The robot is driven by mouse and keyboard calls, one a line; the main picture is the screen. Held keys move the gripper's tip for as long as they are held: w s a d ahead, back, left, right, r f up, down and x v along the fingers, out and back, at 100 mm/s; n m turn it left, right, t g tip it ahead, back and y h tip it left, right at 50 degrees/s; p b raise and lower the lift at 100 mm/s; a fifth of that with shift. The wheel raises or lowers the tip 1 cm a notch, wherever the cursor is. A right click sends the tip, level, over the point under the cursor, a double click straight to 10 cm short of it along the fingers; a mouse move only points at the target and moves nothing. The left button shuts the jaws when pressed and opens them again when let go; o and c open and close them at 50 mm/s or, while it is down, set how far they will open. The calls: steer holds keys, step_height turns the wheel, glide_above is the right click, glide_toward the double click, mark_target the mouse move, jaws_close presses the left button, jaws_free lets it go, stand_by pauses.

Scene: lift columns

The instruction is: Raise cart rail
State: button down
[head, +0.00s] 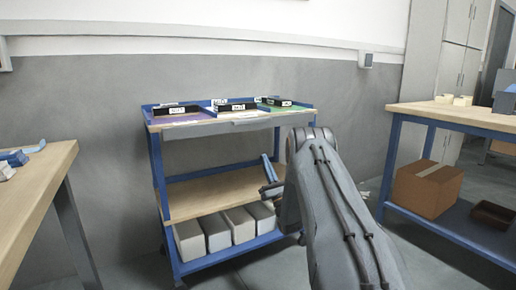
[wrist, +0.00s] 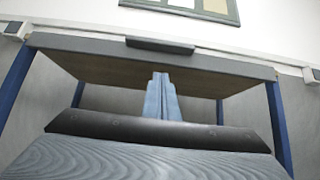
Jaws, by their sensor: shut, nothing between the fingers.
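The blue-framed cart (head: 158,170) stands against the grey wall. Its top shelf has a grey front edge with a short grey rail (head: 250,122) along it. In the wrist view this rail (wrist: 160,46) shows as a dark bar on the shelf's front edge, seen from below. My gripper (head: 266,158) is in front of the cart, below the top shelf and above the middle shelf. In the wrist view its blue fingers (wrist: 161,77) are together, empty, and point up toward the shelf's underside. I cannot tell whether they touch anything.
Black labelled bins (head: 236,107) stand on the cart's top. The wooden middle shelf (head: 205,195) looks bare; several white bins (head: 215,232) sit below. A workbench (head: 45,180) is at left. Another bench (head: 455,115) with a cardboard box (head: 425,188) beneath is at right.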

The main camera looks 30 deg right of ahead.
steer(key=b, duration=0.2)
glide_toward(251, 125)
steer(key=w, duration=0.2)
steer(key=shift+w+r, duration=0.1)
steer(key=shift+r, duration=2.4)
